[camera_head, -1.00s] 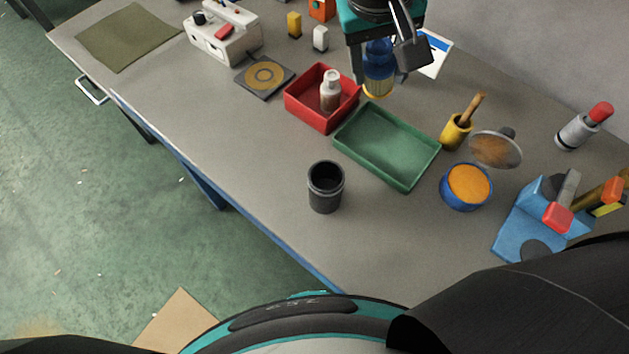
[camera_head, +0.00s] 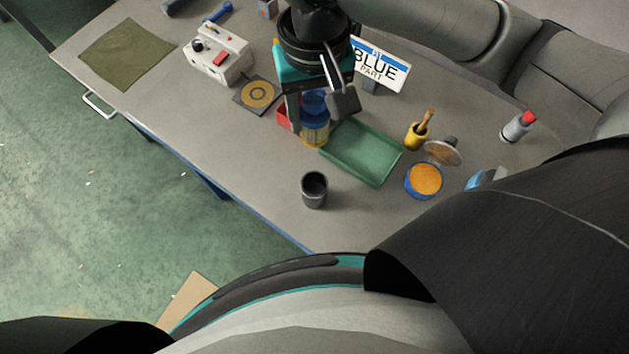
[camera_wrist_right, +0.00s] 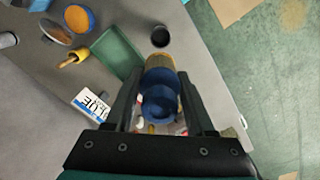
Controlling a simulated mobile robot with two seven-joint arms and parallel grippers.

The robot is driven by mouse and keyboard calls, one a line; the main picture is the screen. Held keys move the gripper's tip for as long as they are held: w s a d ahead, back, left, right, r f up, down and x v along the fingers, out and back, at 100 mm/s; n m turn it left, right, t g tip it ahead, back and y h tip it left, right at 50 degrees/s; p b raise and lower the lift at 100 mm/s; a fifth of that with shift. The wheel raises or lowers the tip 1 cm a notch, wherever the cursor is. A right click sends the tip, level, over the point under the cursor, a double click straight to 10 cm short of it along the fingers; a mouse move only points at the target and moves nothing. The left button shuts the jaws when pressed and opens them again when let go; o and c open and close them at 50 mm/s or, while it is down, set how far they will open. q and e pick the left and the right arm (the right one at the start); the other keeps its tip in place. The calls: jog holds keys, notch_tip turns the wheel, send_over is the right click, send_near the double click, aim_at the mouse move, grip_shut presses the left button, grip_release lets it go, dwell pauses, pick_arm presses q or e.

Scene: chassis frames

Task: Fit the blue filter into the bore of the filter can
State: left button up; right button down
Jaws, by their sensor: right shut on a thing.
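The blue filter (camera_head: 315,108) has a blue top and a yellowish lower part. My right gripper (camera_head: 312,112) is shut on it and holds it above the table, over the red tray and the green tray's left end in the head view. In the right wrist view the filter (camera_wrist_right: 160,95) sits between the two fingers. The filter can (camera_head: 314,198) is a dark, open-topped cylinder standing upright on the table, below and apart from the filter in the head view. Its open bore also shows in the right wrist view, where I see the can (camera_wrist_right: 161,37). My left gripper is not in view.
A green tray (camera_head: 380,178) lies right of the can. A red tray (camera_head: 283,116) is mostly hidden behind my gripper. A blue tin with orange content (camera_head: 424,180), a yellow pot (camera_head: 416,138) and a "BLUE PART" sign (camera_head: 381,66) stand further right. The table left of the can is clear.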

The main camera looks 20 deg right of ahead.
notch_tip(320, 180, down, 20)
jog(key=b, duration=0.4)
jog(key=shift+s+f, duration=0.1)
jog(key=shift+f, duration=0.2)
jog(key=shift+f, duration=0.3)
jog(key=shift+c, duration=1.2)
grip_release()
jog(key=shift+r, duration=0.15)
